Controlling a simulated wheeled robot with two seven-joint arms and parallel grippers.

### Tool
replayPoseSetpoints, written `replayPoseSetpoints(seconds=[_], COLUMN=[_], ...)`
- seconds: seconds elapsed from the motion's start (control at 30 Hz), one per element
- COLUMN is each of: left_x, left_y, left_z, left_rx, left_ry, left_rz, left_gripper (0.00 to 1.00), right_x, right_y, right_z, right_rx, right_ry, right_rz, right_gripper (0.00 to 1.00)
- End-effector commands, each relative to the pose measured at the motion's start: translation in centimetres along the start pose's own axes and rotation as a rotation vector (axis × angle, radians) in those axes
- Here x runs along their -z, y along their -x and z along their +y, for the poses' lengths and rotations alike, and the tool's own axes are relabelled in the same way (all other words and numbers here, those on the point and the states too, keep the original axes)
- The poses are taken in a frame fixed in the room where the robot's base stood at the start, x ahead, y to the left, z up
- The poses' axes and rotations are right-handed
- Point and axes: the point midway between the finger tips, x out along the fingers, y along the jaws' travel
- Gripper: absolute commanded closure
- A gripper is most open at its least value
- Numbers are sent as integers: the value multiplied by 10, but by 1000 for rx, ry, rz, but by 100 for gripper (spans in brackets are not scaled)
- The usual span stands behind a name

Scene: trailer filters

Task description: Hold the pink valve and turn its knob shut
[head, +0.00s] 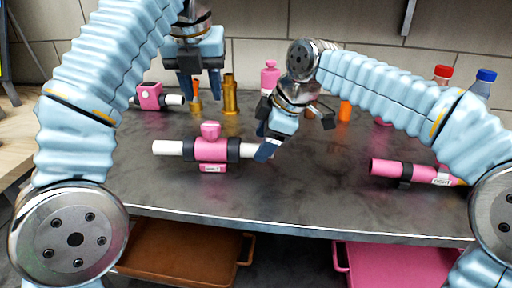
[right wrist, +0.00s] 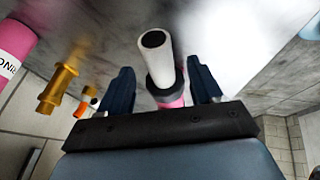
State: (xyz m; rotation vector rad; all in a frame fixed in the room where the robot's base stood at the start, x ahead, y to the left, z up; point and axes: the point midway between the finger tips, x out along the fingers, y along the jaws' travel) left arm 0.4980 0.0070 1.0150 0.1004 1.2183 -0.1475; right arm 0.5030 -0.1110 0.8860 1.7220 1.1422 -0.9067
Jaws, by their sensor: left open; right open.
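The pink valve (head: 204,150) lies across the grey table, with dark collars, a white pipe stub (head: 167,147) at its left and another at its right. Its pink knob (head: 210,130) stands on top. My right gripper (head: 267,146) is open at the right-hand stub. In the right wrist view the white stub (right wrist: 160,62) shows between the open fingers, with a bit of pink valve behind it; I cannot tell whether they touch. My left gripper (head: 200,90) is open and empty, above and behind the valve, near the brass fittings.
Brass fittings (head: 231,98), a smaller pink block valve (head: 150,97) and a pink bottle (head: 270,78) stand at the back. A pink cylinder (head: 400,169) lies at right. Brown (head: 180,250) and pink (head: 400,262) trays sit below the table's front edge. The table's front middle is clear.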

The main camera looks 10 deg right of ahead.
Motion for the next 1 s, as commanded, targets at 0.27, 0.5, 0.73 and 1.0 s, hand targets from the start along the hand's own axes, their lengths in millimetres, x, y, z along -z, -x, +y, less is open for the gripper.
replayPoseSetpoints(seconds=[0.27,0.5,0.73,1.0], left_x=[0,0,0,0], left_y=[0,0,0,0], left_z=[0,0,0,0], left_rx=[0,0,0,0], left_ry=[1,1,1,1], left_rz=[0,0,0,0], left_gripper=[57,57,57,57], right_x=[0,0,0,0], right_y=[-36,-40,-40,-39], right_z=[0,0,0,0], right_rx=[1,-1,-1,-1], right_ry=[0,0,0,0], right_rz=[0,0,0,0], right_gripper=[35,35,54,95])
